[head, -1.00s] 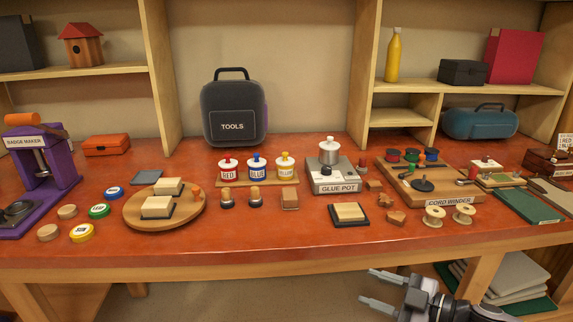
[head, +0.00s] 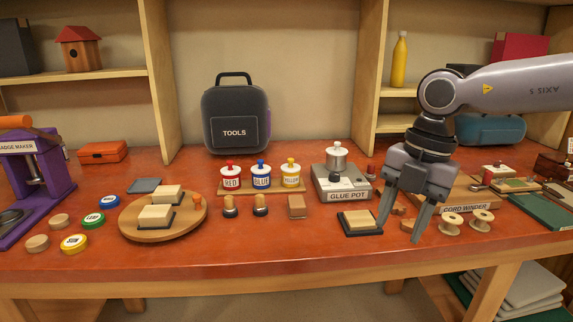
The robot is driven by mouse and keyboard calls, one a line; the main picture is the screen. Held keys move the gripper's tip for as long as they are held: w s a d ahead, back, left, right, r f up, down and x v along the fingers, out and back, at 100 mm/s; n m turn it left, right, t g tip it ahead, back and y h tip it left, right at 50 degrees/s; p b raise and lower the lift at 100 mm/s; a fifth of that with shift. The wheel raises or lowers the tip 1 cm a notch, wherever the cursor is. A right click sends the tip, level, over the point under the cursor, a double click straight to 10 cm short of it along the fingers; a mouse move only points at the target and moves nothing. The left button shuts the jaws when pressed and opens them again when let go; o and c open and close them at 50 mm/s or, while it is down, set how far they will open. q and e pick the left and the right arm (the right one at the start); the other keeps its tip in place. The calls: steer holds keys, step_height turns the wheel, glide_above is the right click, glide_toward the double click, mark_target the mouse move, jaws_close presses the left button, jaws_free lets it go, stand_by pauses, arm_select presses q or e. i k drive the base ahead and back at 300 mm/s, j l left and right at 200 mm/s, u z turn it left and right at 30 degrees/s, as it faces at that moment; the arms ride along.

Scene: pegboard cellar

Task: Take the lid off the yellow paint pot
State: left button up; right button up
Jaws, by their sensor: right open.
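The yellow paint pot (head: 291,180) stands upright at the right end of a row of three small pots, on a wooden strip. Its lid (head: 291,167) is on it, with a yellow knob on top. My right gripper (head: 398,232) is open and empty, fingers pointing down above the table front. It is to the right of and nearer than the pot, beside the black-based stamp pad. It hides part of the cord winder board. My left gripper is not in view.
The red pot (head: 231,182) and blue pot (head: 261,181) stand left of the yellow one. The glue pot (head: 338,180) stands close on its right. The front table strip is clear.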

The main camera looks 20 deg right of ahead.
mark_target(290, 167)
steer(key=i, duration=1.35)
